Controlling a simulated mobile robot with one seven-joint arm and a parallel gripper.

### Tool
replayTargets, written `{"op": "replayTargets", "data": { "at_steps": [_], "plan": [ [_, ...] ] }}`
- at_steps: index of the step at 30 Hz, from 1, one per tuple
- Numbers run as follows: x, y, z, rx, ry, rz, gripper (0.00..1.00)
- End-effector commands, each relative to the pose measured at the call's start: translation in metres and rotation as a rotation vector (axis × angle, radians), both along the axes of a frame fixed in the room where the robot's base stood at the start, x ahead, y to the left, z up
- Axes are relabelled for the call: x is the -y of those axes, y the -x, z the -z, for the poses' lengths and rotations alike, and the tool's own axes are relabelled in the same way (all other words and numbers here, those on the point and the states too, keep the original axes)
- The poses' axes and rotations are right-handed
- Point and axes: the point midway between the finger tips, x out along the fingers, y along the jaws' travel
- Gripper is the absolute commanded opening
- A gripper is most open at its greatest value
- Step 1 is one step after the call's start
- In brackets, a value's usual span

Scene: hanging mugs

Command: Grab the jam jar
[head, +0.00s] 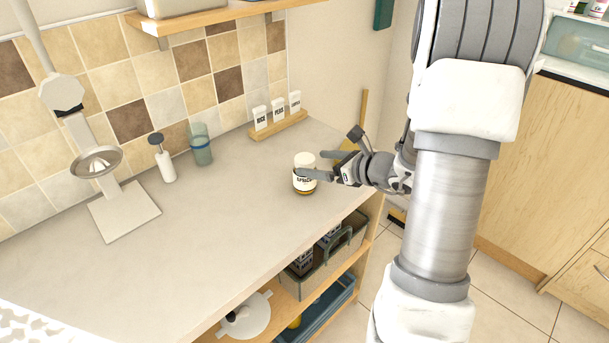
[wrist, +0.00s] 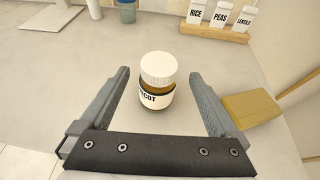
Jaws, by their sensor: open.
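My gripper (head: 318,165) reaches in from the right in the head view, fingers at about the jar's height. In the wrist view my gripper (wrist: 160,78) is open, with a clear gap on each side of the jar.
A wooden rack (head: 279,125) with white spice containers stands behind the jar. A yellow-brown board (wrist: 251,109) lies right of the right finger. A teal glass (head: 200,145), a white bottle (head: 164,160) and a stand (head: 123,211) are further left. The counter's middle is clear.

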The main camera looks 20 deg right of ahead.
Motion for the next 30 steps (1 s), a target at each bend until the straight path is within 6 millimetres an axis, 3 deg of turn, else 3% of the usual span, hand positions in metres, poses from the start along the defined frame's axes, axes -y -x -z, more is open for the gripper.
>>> {"op": "replayTargets", "data": {
  "at_steps": [18, 27, 30],
  "plan": [
    [-0.030, -0.057, 0.027, -0.001, 0.001, -0.002, 0.96],
    [-0.032, -0.061, 0.029, 0.001, 0.001, 0.001, 0.96],
    [-0.032, -0.061, 0.029, 0.001, 0.001, 0.001, 0.79]
  ]
}}
